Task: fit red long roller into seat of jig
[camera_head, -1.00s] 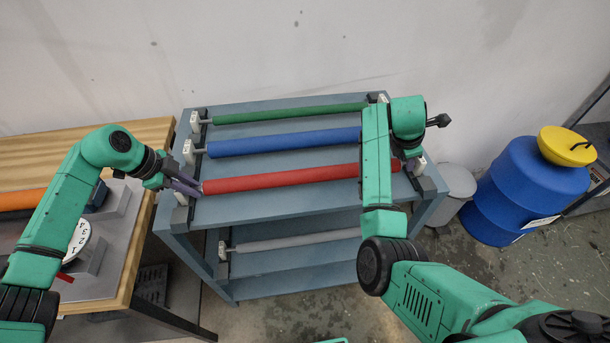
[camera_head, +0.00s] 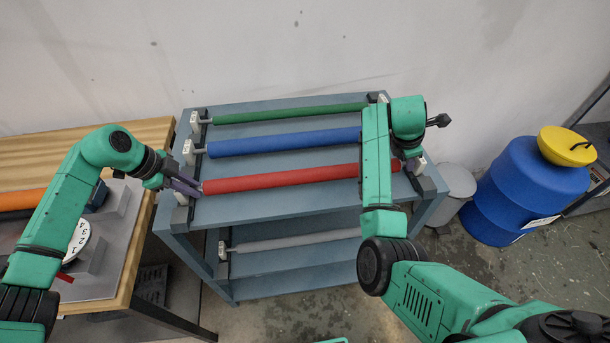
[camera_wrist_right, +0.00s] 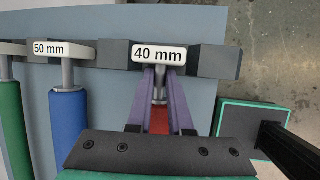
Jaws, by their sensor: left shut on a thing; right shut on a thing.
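The long red roller (camera_head: 280,180) lies across the front of the blue-grey rack's top shelf, level with its end supports. My left gripper (camera_head: 187,187) is shut on its left end. My right gripper (camera_wrist_right: 160,92) is shut on its right end, just before the white block labelled 40 mm (camera_wrist_right: 158,54). In the right wrist view, the fingers flank the metal shaft, and a bit of the red roller (camera_wrist_right: 159,122) shows between them.
Behind it, a blue roller (camera_head: 285,141) and a green roller (camera_head: 290,113) lie parallel on the rack. A grey roller (camera_head: 295,240) lies on the lower shelf. A wooden-edged table (camera_head: 140,134) stands left. A blue barrel (camera_head: 530,190) and a grey bin (camera_head: 456,185) stand right.

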